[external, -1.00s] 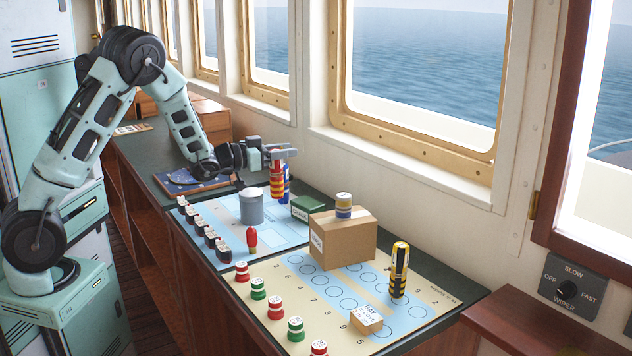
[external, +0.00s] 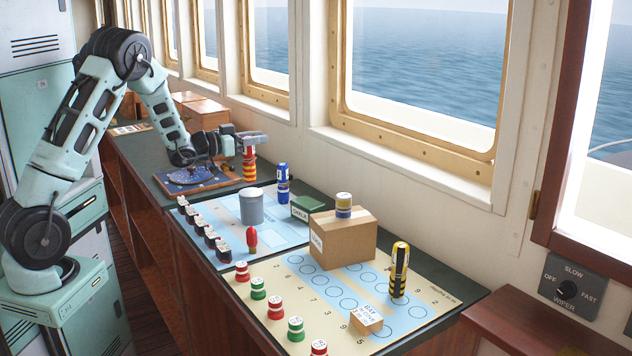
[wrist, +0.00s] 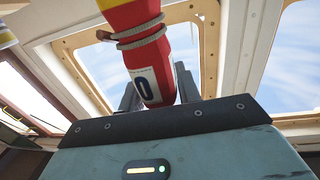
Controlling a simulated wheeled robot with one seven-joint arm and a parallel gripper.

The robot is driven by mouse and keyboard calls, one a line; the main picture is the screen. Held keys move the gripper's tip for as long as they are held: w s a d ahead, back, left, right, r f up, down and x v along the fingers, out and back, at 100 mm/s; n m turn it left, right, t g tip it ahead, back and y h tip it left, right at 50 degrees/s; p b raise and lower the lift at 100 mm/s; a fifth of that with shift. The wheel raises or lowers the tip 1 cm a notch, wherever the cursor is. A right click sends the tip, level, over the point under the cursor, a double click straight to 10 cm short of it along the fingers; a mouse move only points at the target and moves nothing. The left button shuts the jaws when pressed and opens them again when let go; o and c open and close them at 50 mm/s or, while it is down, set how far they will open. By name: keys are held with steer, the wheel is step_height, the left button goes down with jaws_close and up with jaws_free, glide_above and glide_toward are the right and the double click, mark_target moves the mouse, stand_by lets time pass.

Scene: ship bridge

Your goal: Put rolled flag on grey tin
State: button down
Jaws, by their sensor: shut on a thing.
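My gripper (external: 254,138) is shut on a red rolled flag (external: 249,165) with yellow bands, held upright over the far part of the counter. In the wrist view the flag (wrist: 150,60) rises between the fingers, with grey cord around it and a white label reading 0. The grey tin (external: 251,209) stands on the near blue chart, nearer the camera than the held flag and apart from it. Nothing is seen on its pale top. A blue rolled flag (external: 283,186) stands right of the tin, and a black-and-yellow one (external: 399,272) stands farther right.
A dark blue board (external: 185,181) lies below my wrist. A green box (external: 307,207) and a cardboard box (external: 343,240) with a small striped tin (external: 343,205) on top stand right of the grey tin. A red pin (external: 251,240) and several dark pieces (external: 210,238) stand nearby.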

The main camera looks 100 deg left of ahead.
mark_target(249, 159)
steer(key=shift+f, duration=1.65)
steer(key=shift+f, duration=0.1)
steer(key=c, duration=1)
jaws_free()
steer(key=shift+r, duration=0.2)
